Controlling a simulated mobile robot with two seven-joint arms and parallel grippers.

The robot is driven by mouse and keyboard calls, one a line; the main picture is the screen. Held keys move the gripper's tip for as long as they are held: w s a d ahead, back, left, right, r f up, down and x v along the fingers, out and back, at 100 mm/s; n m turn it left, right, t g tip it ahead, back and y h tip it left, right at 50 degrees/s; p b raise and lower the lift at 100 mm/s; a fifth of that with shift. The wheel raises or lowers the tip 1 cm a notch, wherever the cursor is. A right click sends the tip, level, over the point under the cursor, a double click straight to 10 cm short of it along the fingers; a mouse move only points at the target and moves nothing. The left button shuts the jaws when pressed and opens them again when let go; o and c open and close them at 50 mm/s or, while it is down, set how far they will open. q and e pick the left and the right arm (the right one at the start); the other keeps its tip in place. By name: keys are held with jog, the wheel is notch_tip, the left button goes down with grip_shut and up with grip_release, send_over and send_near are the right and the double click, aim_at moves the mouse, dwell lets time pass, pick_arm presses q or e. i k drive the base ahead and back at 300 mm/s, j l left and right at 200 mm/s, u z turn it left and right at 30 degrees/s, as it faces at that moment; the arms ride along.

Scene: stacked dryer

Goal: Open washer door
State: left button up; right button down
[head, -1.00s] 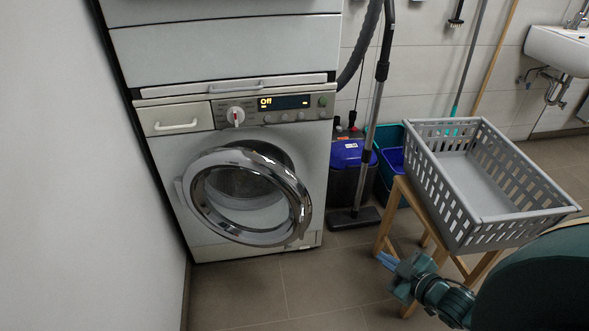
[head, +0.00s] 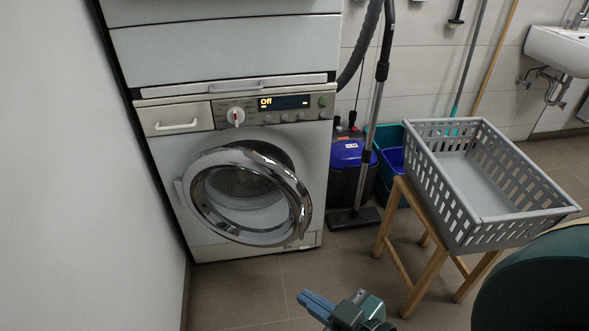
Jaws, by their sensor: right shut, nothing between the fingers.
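The white washer (head: 310,170) stands at the left, its display reading "Off". Its round chrome-rimmed door (head: 303,205) is partly open. It hangs from the left side, and its right edge stands out from the front, so part of the dark opening shows behind the rim at the upper right. My right gripper (head: 307,298) is at the bottom middle of the head view, low in front of the washer. Its blue fingers are shut and empty, apart from the door and below it in the picture. My left gripper is not in view.
A grey laundry basket (head: 540,213) sits on a wooden stool (head: 428,282) at the right. A vacuum cleaner tube (head: 373,110) and blue-lidded bin (head: 348,154) stand beside the washer. A wall (head: 75,180) closes the left side. Floor (head: 250,288) before the washer is clear.

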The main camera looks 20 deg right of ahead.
aim_at(190, 189)
jog(key=i+l, duration=0.45)
jog(key=i+l+u, duration=0.1)
jog(key=i+l, duration=0.3)
jog(key=l, duration=0.15)
